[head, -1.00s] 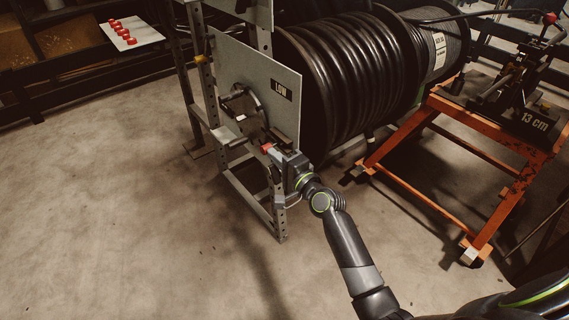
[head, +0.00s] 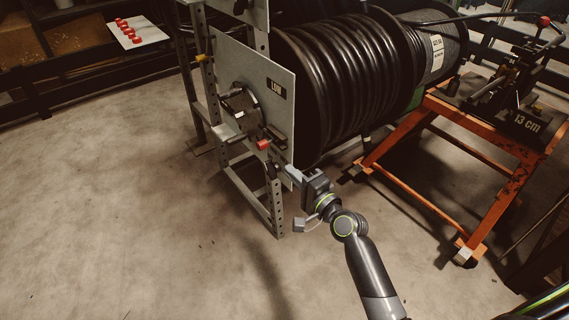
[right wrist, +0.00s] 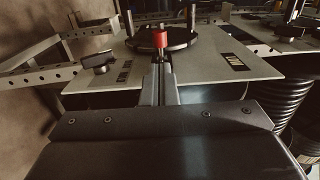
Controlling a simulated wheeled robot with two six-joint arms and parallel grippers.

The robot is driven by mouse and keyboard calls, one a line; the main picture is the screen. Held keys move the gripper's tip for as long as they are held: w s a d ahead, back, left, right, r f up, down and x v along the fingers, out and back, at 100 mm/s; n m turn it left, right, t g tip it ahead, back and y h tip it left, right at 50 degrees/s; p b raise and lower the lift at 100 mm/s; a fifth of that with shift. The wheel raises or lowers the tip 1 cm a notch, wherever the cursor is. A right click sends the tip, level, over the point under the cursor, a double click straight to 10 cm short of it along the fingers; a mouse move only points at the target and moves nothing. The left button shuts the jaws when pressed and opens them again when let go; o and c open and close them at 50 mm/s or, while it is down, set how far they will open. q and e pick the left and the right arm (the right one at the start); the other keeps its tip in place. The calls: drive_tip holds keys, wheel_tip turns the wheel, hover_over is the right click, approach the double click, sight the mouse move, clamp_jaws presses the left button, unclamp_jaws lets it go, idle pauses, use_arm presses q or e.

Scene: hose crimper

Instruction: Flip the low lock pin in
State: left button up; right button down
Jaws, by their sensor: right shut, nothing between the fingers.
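The low lock pin shows as a red-ended knob (head: 262,144) at the lower edge of the grey panel (head: 252,69) with the LOW label (head: 276,88). The same red knob (right wrist: 160,39) stands straight ahead of the fingers in the right wrist view. My right gripper (head: 289,170) is shut and empty, just below and right of the red knob, with a gap between them. Its fingertips (right wrist: 159,68) point at the knob. How far the pin is seated cannot be told. My left gripper is not in view.
A dark round plate (head: 242,104) sits on the panel left of the label. A perforated steel frame (head: 276,205) stands below. The black hose reel (head: 345,75) is behind, and an orange stand (head: 405,175) is at right. Floor at left is clear.

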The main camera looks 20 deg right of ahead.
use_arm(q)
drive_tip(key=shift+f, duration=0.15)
use_arm(e)
drive_tip(key=shift+v, duration=2)
drive_tip(key=shift+f, duration=0.1)
